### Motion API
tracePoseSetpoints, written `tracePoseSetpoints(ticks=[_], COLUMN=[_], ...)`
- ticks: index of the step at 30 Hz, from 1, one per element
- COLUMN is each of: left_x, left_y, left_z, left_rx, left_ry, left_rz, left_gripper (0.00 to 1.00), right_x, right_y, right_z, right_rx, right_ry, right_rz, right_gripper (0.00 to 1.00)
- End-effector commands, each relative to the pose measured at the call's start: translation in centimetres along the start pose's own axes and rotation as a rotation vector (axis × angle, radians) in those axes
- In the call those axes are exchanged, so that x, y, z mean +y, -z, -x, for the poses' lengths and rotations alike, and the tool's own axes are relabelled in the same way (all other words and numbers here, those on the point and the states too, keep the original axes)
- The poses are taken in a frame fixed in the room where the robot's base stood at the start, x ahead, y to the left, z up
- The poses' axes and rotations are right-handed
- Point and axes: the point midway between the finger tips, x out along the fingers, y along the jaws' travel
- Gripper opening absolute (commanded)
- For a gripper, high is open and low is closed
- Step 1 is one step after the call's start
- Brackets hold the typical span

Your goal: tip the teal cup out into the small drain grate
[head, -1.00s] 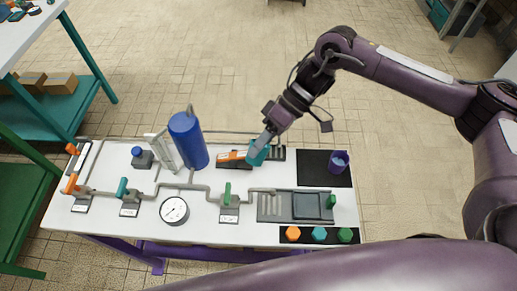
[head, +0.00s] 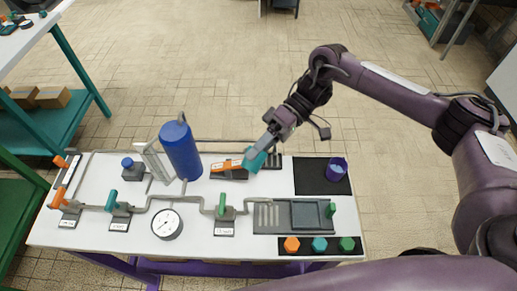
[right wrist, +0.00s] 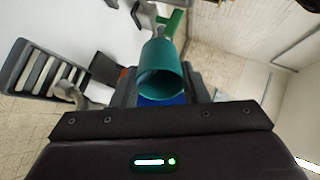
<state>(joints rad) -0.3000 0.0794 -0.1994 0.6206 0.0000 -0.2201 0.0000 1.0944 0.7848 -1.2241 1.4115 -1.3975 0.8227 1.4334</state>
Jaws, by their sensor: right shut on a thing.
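The teal cup (head: 255,160) is held by my right gripper (head: 262,149), whose fingers are shut on it. The cup looks tilted in the head view, above the back part of the white table. In the right wrist view the cup (right wrist: 161,72) shows between the fingers with its round mouth toward the camera. I cannot make out any contents. A small dark slatted grate (head: 274,161) lies just right of the cup in the head view, partly hidden behind the cup and gripper. My left gripper is not in view.
An orange device (head: 227,167) lies close left of the cup, and a blue cylinder (head: 181,152) stands beyond it. A purple cup (head: 336,169) stands on a black mat to the right. Grey pipes with valves and a gauge (head: 167,224) run along the front.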

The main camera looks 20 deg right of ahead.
Motion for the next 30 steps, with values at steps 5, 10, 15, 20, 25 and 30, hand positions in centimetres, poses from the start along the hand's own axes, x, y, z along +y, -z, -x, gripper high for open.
tracePoseSetpoints(ticks=[5, 10, 15, 20, 25, 30], left_x=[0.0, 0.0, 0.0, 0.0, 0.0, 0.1], left_y=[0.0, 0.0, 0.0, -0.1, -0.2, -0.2], left_z=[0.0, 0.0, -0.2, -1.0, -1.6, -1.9], left_rx=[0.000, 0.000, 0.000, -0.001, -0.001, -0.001], left_ry=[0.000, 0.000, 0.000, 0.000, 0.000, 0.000], left_rz=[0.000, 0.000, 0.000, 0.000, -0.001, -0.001], left_gripper=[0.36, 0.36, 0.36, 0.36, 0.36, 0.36], right_x=[0.0, 0.0, 0.1, 0.2, 0.2, 0.1], right_y=[0.0, 0.0, 0.0, 0.0, 0.1, 0.1], right_z=[0.0, 0.0, -0.1, 0.0, 0.2, 0.3], right_rx=[0.000, 0.000, 0.001, 0.007, 0.015, 0.020], right_ry=[0.000, -0.001, 0.010, 0.057, 0.112, 0.148], right_rz=[0.000, 0.000, -0.003, -0.017, -0.031, -0.042], right_gripper=[0.18, 0.18, 0.18, 0.17, 0.17, 0.17])
